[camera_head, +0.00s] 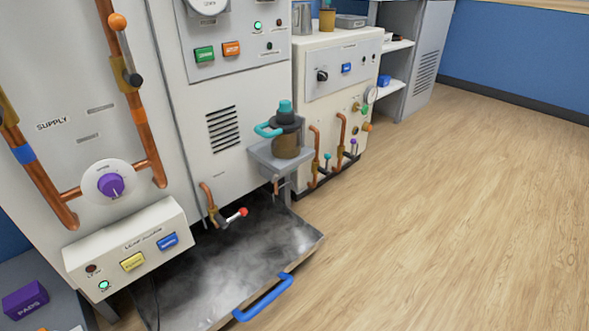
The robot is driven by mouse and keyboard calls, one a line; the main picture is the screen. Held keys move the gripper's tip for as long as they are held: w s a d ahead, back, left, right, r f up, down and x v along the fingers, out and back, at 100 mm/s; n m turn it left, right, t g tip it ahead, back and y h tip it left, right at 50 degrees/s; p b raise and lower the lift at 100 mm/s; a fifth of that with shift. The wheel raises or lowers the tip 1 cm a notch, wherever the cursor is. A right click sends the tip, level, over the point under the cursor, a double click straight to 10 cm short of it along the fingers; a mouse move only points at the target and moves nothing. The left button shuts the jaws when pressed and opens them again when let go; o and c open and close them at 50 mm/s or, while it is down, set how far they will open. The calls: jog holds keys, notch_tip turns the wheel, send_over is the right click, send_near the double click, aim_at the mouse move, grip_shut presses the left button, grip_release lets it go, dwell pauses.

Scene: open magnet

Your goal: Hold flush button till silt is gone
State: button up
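My gripper is not in view. Several push buttons show, but their labels are too small to read, so I cannot tell which is the flush button. A green button (204,55) and an orange button (231,49) sit on the middle cabinet. A yellow button (132,261) and a blue button (168,242) sit on the low front box. Another blue button (346,68) is on the right machine. A brown vessel (286,146) with a dark collar and teal top stands on a grey bracket shelf; whether its brown colour is silt I cannot tell.
A metal tray (308,241) with a blue handle (263,298) juts onto the floor below the cabinet; pale mist lies over it. Copper pipes (143,128) and a purple knob (110,185) are at left. A purple box (25,299) is lower left. The wood floor (450,200) at right is clear.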

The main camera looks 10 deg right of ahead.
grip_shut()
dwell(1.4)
